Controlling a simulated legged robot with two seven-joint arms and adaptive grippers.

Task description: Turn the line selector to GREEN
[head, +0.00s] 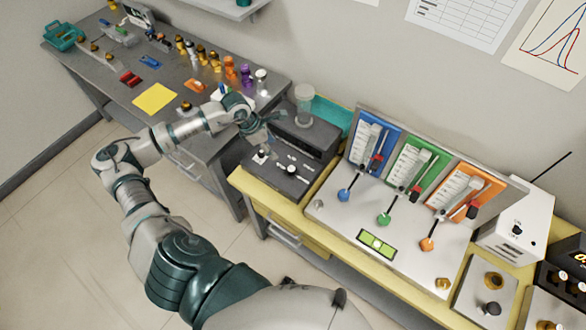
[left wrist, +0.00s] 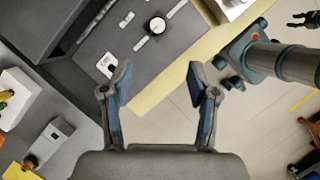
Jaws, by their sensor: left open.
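A dark control panel (head: 272,181) lies on the yellow-edged bench in the head view. A round white-topped knob (head: 291,169) with a pale pointer bar stands on it, with small pale labels beside it. The knob (left wrist: 157,25) shows at the top of the left wrist view. I cannot read its setting. A small white-based switch (head: 262,155) sits left of it. My left gripper (head: 263,128) is open and empty above the panel's back left. In the left wrist view its fingers (left wrist: 160,95) are apart and not touching the knob. A small dark claw (left wrist: 303,18), perhaps my right gripper, shows there.
A dark box (head: 305,136) stands behind the panel. Blue, green and orange gauges with levers rise from a pale console (head: 402,225) to the right. The left table (head: 120,90) holds several bottles and tools. Bare floor lies in front of the benches.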

